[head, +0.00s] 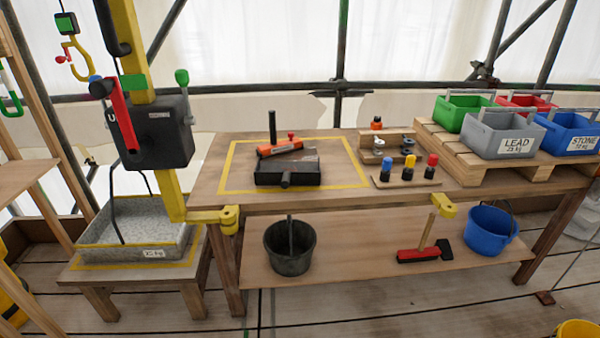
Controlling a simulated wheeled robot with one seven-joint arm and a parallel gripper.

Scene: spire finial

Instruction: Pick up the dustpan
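A low red piece (418,254) lies on the lower shelf of the workbench, right of its middle. A thin wooden handle (427,231) slants up from it and a black block (445,250) is at its right end. It looks most like the dustpan, perhaps with a brush, but it is too small to be sure. My gripper is not in view, and nothing is seen touching the red piece.
A black bucket (290,250) stands left and a blue bucket (490,231) right on the lower shelf (350,268). The workbench top (225,195) overhangs them. A yellow bracket (443,206) juts from its front edge. The shelf between the black bucket and red piece is clear.

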